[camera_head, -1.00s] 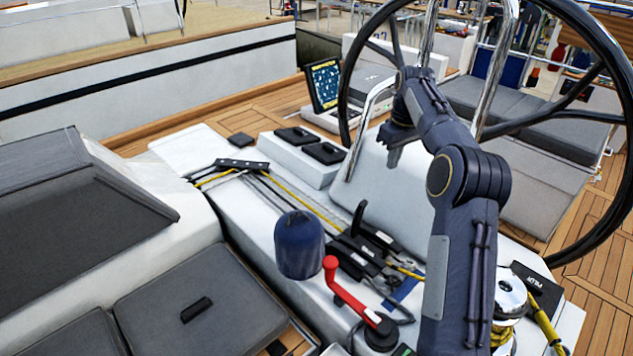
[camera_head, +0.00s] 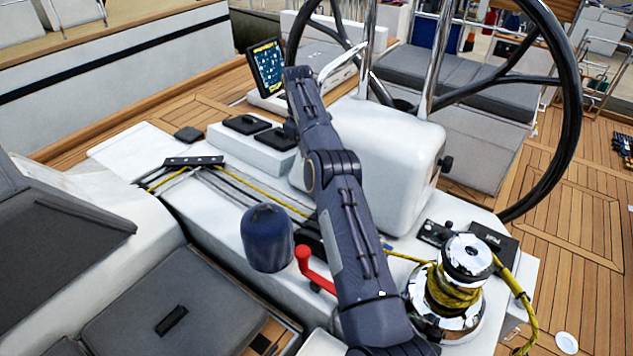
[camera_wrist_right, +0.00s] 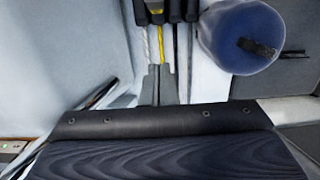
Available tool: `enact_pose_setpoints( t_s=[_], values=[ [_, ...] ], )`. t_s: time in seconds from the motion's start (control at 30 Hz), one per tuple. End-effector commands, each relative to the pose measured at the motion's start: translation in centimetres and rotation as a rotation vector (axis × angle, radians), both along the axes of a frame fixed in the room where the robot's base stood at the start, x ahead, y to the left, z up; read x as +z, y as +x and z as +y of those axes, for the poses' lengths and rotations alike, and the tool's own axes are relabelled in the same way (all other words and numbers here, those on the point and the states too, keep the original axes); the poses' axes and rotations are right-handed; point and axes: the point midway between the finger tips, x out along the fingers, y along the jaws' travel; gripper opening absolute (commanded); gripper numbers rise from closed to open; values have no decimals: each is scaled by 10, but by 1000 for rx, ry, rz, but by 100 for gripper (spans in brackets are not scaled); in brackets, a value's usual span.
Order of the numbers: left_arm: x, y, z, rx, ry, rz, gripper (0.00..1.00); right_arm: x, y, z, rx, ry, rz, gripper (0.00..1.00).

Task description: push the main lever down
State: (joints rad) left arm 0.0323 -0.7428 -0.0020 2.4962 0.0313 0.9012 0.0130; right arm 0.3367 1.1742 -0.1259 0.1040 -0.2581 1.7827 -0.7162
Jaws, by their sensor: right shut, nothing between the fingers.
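The black rope clutches (camera_head: 308,238) sit on the white console, mostly covered by my right arm in the head view. The main lever cannot be made out now; my arm hides that spot. Black clutch parts show at the top edge of the right wrist view (camera_wrist_right: 165,10). My right gripper (camera_wrist_right: 160,76) is shut and empty, its fingers pointing toward the clutches over the lines, with a visible gap. My left gripper is out of view.
A blue-covered winch (camera_head: 267,238) and a red handle (camera_head: 313,268) stand close by the clutches. A chrome winch (camera_head: 455,285) with yellow rope is at the right. The steering wheel (camera_head: 570,110) and white pedestal (camera_head: 400,150) stand behind my arm.

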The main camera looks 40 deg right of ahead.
Motion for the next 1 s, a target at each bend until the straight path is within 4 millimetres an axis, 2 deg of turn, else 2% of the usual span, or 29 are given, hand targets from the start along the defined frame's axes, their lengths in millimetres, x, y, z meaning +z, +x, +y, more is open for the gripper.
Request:
enact_pose_setpoints(
  t_s=[0.03, 0.13, 0.27, 0.47, 0.8, 1.0],
  values=[
    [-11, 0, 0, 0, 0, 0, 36, -11, -1, 0, 0, 1, 2, 0],
    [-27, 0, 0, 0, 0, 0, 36, -29, -2, 0, 1, 2, 2, 0],
    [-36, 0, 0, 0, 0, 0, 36, -54, -5, 0, 1, 3, 5, 0],
    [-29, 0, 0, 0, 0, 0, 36, -93, -8, -1, 1, 3, 6, 0],
    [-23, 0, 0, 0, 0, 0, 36, -98, -37, -11, -1, 1, 1, 0],
    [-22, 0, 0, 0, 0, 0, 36, -101, -44, -13, 0, 1, 1, 0]
  ],
)
